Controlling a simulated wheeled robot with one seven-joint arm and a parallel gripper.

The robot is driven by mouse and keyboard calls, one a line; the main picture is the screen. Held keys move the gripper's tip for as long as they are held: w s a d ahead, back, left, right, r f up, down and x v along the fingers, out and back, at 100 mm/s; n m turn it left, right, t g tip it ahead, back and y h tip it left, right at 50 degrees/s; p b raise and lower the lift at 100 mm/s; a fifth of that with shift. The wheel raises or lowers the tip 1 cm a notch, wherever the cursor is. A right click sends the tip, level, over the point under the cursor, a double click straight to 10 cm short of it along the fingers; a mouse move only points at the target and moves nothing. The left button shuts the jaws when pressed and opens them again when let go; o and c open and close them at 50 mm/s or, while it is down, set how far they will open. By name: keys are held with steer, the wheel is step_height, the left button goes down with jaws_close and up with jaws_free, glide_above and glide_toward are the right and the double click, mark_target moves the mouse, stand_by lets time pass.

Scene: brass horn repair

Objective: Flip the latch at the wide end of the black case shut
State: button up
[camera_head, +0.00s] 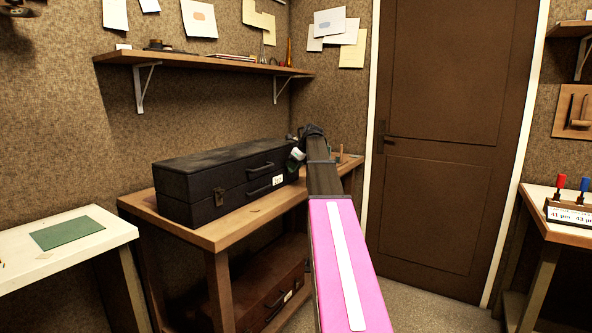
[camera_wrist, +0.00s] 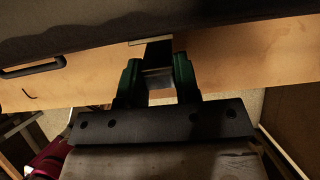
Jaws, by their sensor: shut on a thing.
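The long black case (camera_head: 225,175) lies closed on the wooden bench. A latch (camera_head: 219,196) shows near the left end of its front, apart from my gripper. My gripper (camera_head: 297,154) is at the right end of the case front. In the wrist view, my gripper (camera_wrist: 158,82) has its green fingers on either side of a dark latch piece with a paler metal part (camera_wrist: 157,54), just below the edge of the case (camera_wrist: 80,30). It is shut on this piece. The latch at this end is hidden by my arm in the head view.
The bench top (camera_head: 225,232) has a bare strip in front of the case. Case handles (camera_head: 262,188) stick out from its front. Another dark case (camera_head: 270,305) lies on the lower shelf. A wall shelf (camera_head: 215,65) hangs above. A white table (camera_head: 60,255) stands left.

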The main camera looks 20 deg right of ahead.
steer(key=shift+w+a+r+g+h, duration=0.1)
steer(key=shift+w+a+g+h, duration=0.1)
steer(key=shift+g+h, duration=0.2)
stand_by(0.3)
steer(key=o, duration=0.9)
steer(key=v, duration=1)
steer(key=shift+d+r, duration=0.15)
steer(key=shift+r, duration=0.25)
